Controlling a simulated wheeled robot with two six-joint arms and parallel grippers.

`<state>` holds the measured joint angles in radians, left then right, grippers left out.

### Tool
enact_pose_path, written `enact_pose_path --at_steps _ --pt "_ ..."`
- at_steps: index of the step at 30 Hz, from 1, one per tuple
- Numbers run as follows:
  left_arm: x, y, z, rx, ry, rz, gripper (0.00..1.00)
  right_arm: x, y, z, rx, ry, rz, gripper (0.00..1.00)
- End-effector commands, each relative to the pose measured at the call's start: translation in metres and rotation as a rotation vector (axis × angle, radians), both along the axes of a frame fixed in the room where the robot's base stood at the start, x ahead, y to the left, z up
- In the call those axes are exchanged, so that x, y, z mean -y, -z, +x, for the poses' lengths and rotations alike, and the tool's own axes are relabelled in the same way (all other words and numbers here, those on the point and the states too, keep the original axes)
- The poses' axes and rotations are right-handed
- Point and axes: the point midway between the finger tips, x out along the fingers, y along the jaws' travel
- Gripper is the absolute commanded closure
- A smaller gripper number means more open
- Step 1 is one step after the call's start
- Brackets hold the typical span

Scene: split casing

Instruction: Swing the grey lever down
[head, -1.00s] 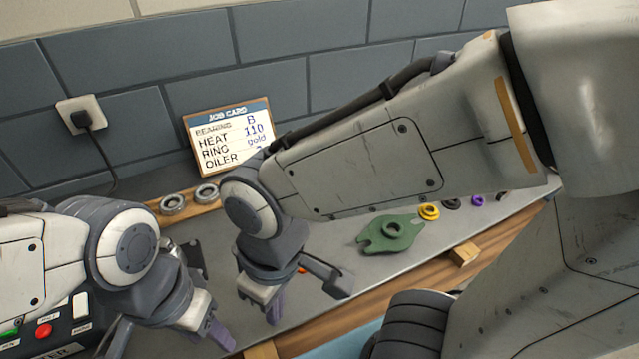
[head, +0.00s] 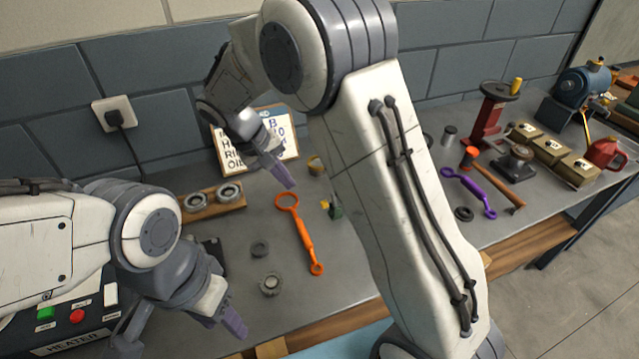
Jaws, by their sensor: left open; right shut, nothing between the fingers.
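I cannot make out the grey lever for certain in the head view; my arms hide parts of the bench. My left gripper (head: 185,325) is open at the lower left, above the bench beside the heater (head: 75,335), with nothing seen between its fingers. My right gripper (head: 286,177) is shut and empty in front of the job card (head: 282,135), above the back of the bench. A red stand (head: 487,125) with a round dark top stands at the right, apart from both grippers.
An orange ring-ended tool (head: 304,235) and grey rings (head: 270,284) lie between the grippers. Two bearings (head: 228,193) sit on a wooden block. At the right are a purple wrench (head: 470,190), a hammer (head: 500,182), tan boxes (head: 549,150) and a red can (head: 604,155).

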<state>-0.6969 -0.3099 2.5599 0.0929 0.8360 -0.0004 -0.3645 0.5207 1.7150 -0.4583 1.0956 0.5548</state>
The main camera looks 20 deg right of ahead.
Motion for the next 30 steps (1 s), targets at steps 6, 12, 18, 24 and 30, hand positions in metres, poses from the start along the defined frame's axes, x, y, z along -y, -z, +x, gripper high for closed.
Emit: enact_pose_path --at_steps 6,12,18,24,30 --pt "0.000 -0.002 0.000 0.000 0.000 0.000 0.50 0.008 0.003 0.012 0.010 0.029 -0.027 1.00" --pt "0.000 -0.002 0.000 0.000 0.000 0.000 0.50 0.008 0.003 0.011 0.010 0.027 -0.025 1.00" --pt "0.000 -0.005 0.000 0.000 0.000 0.000 0.50 0.014 0.014 0.011 0.006 0.027 -0.027 1.00" --pt "0.000 -0.012 0.000 0.000 0.000 0.000 0.50 0.031 0.048 0.010 0.003 0.028 -0.026 1.00" --pt "0.000 -0.021 0.000 0.000 0.000 0.000 0.50 0.049 0.087 0.011 0.004 0.026 -0.026 1.00"
